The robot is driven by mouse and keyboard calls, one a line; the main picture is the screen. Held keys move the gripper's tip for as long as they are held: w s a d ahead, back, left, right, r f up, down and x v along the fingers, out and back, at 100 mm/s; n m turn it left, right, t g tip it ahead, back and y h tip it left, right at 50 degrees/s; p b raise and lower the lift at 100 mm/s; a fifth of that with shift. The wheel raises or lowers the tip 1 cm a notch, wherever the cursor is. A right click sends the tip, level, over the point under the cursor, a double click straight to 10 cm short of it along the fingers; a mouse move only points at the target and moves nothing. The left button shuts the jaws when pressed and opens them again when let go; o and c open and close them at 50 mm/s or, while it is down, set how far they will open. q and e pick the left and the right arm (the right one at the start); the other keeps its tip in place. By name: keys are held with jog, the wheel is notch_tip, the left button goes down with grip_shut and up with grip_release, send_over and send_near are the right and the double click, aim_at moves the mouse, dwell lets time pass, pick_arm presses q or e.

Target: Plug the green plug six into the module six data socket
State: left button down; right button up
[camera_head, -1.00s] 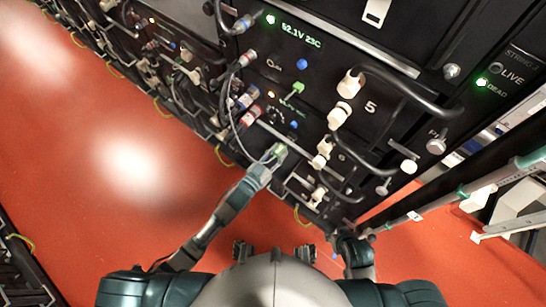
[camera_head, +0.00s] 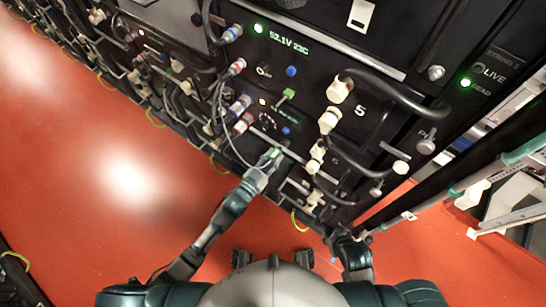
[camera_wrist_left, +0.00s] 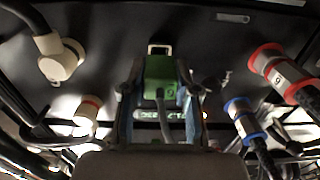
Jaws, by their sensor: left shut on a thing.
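My left gripper (camera_head: 265,167) is shut on a green plug (camera_head: 273,155) at the front of the lower module. In the left wrist view the green plug (camera_wrist_left: 160,77) sits upright between the two fingers (camera_wrist_left: 158,92), with its cable running back. A pale rectangular frame (camera_wrist_left: 159,48) shows just beyond the plug's far end; I cannot tell whether it is the socket or the plug's tip, nor whether the plug is seated. My right gripper (camera_head: 341,238) is low at the right of the rack, and its fingers are too small to read.
Another green plug (camera_head: 287,95) is in the module above. Red-ringed (camera_wrist_left: 270,60) and blue-ringed (camera_wrist_left: 238,108) connectors stand right of my left gripper, cream connectors (camera_wrist_left: 62,62) left of it. Thick black cables (camera_head: 400,92) loop off the panel. The red floor (camera_head: 110,200) is open.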

pick_arm(q)
jog(key=shift+r+p, duration=0.1)
jog(key=shift+p, duration=0.35)
dwell(1.1)
jog(key=shift+x, duration=1.45)
jog(key=c, duration=0.8)
grip_release()
jog(key=v, duration=1.2)
